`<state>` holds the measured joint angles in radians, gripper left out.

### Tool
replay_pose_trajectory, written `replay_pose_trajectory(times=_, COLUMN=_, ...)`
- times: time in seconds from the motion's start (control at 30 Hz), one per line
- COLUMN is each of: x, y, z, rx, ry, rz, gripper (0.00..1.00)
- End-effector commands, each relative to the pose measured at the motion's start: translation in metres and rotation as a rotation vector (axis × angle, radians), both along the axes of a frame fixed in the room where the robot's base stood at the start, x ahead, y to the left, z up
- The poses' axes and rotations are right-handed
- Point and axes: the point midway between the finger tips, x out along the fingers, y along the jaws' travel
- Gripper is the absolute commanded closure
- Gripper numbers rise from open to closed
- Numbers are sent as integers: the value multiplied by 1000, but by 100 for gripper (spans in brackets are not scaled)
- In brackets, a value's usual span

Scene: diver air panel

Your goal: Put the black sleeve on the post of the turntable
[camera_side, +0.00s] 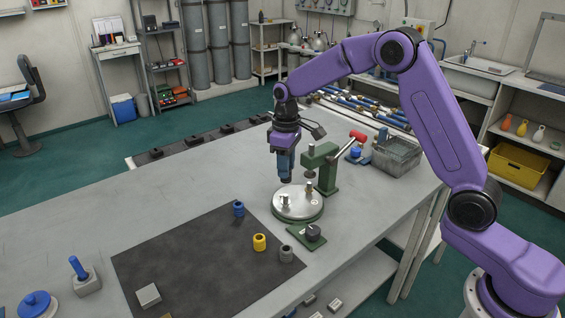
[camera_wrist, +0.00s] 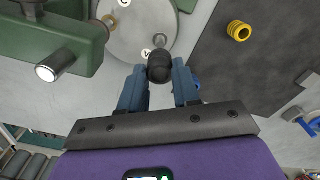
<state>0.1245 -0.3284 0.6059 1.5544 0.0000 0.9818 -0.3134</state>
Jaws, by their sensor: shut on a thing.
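My gripper (camera_side: 286,178) (camera_wrist: 158,76) is shut on the black sleeve (camera_wrist: 160,63), which sits between the blue fingertips. In the side view the sleeve is a small dark shape at the fingertips and hard to make out. The turntable (camera_side: 298,212) is a round silver disc, also in the wrist view (camera_wrist: 140,32), with labels A and C. A short metal post (camera_side: 285,200) stands on it, near label A in the wrist view (camera_wrist: 160,40). The gripper is above the disc, over this post in the side view. The sleeve appears apart from the post.
A green press (camera_side: 327,172) with a red handle stands over the turntable's far side. A green base with a black knob (camera_side: 313,232) is in front.

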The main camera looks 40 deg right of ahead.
Motion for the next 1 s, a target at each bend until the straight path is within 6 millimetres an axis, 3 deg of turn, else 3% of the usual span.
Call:
replay_pose_trajectory(times=0.5, x=0, y=0, z=-39, rx=0, ry=1, rz=-1, gripper=95)
replay_pose_trajectory(times=1.0, x=0, y=0, z=-44, rx=0, ry=0, rz=0, gripper=95)
